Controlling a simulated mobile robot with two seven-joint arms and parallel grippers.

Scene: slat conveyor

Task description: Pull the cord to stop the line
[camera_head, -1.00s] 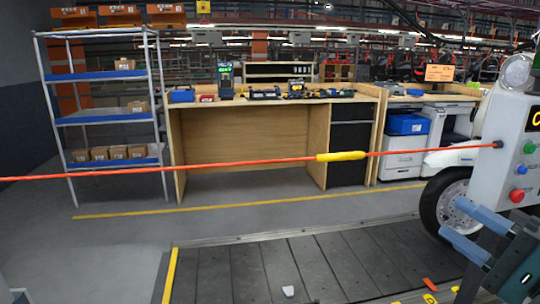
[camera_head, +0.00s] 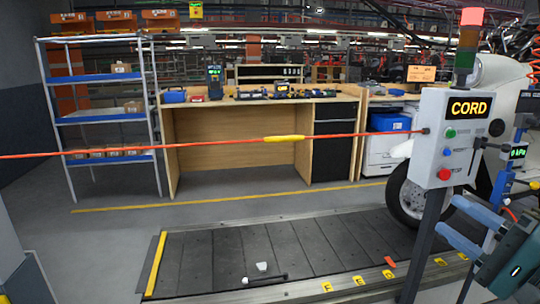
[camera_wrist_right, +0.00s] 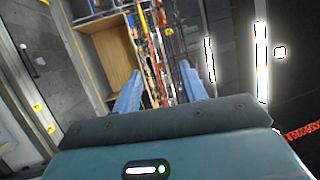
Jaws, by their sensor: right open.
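A red-orange cord (camera_head: 200,145) runs taut across the head view from the left edge to a grey control box (camera_head: 440,150) on a dark post. A yellow grip (camera_head: 284,138) sits on the cord, in front of the wooden workbench. The box shows a lit "CORD" sign, with green, blue and red buttons below. My right gripper (camera_head: 447,214) is open and empty at the lower right, below the box and apart from the cord. Its two blue fingers also stand apart in the wrist view (camera_wrist_right: 160,90). My left gripper does not show clearly.
A slat conveyor (camera_head: 210,262) lies in front, with a small white piece (camera_head: 262,266) on it. A white vehicle with a black wheel (camera_head: 408,195) stands behind the box. A light tower (camera_head: 469,35) tops the box. Shelves (camera_head: 105,117) stand at the left.

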